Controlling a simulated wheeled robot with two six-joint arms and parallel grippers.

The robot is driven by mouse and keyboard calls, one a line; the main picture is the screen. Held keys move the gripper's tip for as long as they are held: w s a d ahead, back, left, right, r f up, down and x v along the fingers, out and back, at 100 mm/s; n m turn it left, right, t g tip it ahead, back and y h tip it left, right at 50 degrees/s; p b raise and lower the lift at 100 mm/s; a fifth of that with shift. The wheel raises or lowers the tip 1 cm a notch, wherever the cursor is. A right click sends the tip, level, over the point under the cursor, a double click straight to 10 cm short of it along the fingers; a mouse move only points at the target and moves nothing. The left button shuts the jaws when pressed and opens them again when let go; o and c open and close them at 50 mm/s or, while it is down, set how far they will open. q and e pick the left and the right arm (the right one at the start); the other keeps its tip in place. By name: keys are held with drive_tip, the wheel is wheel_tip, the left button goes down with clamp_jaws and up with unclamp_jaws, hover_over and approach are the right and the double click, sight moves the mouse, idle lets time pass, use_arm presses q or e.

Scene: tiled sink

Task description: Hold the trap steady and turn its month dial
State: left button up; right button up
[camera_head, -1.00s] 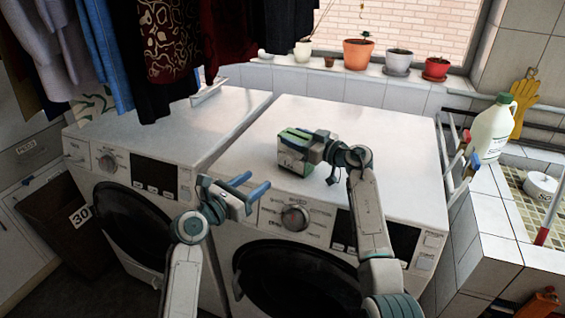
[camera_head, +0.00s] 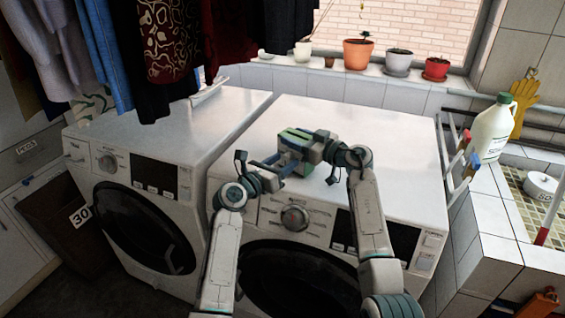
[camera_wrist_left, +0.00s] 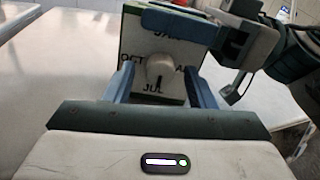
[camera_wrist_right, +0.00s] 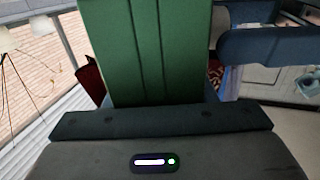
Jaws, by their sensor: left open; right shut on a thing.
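The trap (camera_head: 295,135) is a small green-topped box on the right washing machine. Its white face with month lettering fills the top middle of the left wrist view, with a pale round month dial (camera_wrist_left: 160,70) bearing a dark mark. OCT and JUL can be read. My left gripper (camera_head: 281,164) is open, with one blue finger on each side of the dial; I cannot tell whether they touch it. My right gripper (camera_head: 304,146) is shut on the trap's body from the right. The green body (camera_wrist_right: 155,50) fills the middle of the right wrist view.
The traps stands on the white right washer top (camera_head: 390,150), which is mostly clear. The left washer (camera_head: 215,120) stands beside it. Clothes (camera_head: 150,50) hang at upper left. A white jug (camera_head: 492,130) and tiled sink are at right. Potted plants (camera_head: 358,54) line the sill.

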use_arm(q)
drive_tip(key=shift+w+d, duration=0.15)
drive_tip(key=shift+c, duration=0.4)
drive_tip(key=c, duration=0.9)
